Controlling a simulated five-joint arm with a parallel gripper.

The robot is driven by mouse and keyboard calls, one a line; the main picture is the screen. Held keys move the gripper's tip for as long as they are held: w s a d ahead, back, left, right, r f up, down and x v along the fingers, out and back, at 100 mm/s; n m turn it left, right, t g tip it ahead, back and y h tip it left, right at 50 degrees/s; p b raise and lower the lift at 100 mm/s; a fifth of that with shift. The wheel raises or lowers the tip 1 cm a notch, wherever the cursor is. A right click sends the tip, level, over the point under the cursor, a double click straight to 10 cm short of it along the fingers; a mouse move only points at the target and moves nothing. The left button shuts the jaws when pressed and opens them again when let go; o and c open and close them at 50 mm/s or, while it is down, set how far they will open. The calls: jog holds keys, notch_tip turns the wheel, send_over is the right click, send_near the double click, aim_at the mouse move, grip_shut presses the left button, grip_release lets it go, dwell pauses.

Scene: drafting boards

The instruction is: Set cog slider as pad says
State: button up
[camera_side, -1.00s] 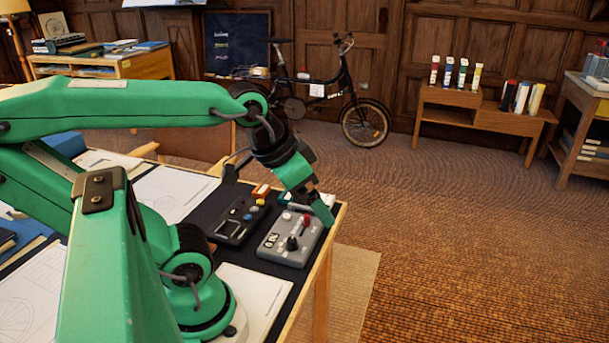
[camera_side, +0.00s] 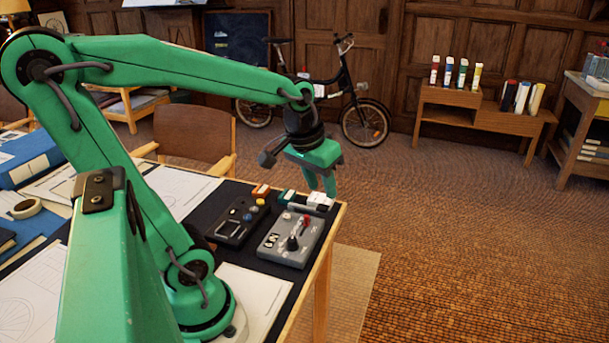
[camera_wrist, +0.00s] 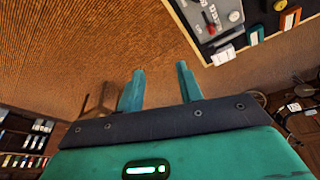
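A grey control box (camera_side: 284,255) lies near the table's right edge, with a black knob (camera_side: 292,242), a red-tipped lever (camera_side: 306,222) and a small plate with dark marks (camera_side: 271,241). Part of this box shows at the top of the wrist view (camera_wrist: 203,33). I cannot make out which part is the cog slider, or read a pad. My gripper (camera_side: 320,185) hangs above and behind the box, fingers pointing down, touching nothing. In the wrist view my gripper (camera_wrist: 160,68) has its two fingers apart with nothing between them.
A dark box with buttons (camera_side: 238,222) stands left of the grey box. An orange block (camera_side: 261,190), a green block (camera_side: 287,196) and white blocks (camera_side: 320,200) lie behind them. A chair (camera_side: 195,140) stands behind the table. Open floor (camera_side: 450,250) lies to the right.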

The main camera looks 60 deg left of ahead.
jog(key=w+a+f+n+g, duration=0.25)
jog(key=a+f+n, duration=0.2)
jog(key=a, duration=0.35)
jog(key=n+g, duration=0.1)
jog(key=n, duration=0.1)
send_near(307, 220)
jog(key=shift+w+a+f+h, duration=0.1)
jog(key=shift+a+h, duration=0.1)
jog(key=shift+a, duration=0.15)
jog(key=shift+w+a+f+h, duration=0.1)
jog(key=shift+a+h, duration=0.1)
jog(key=shift+a, duration=0.2)
jog(key=shift+f, duration=0.1)
jog(key=shift+f, duration=3.8)
jog(key=shift+c, duration=0.3)
grip_shut()
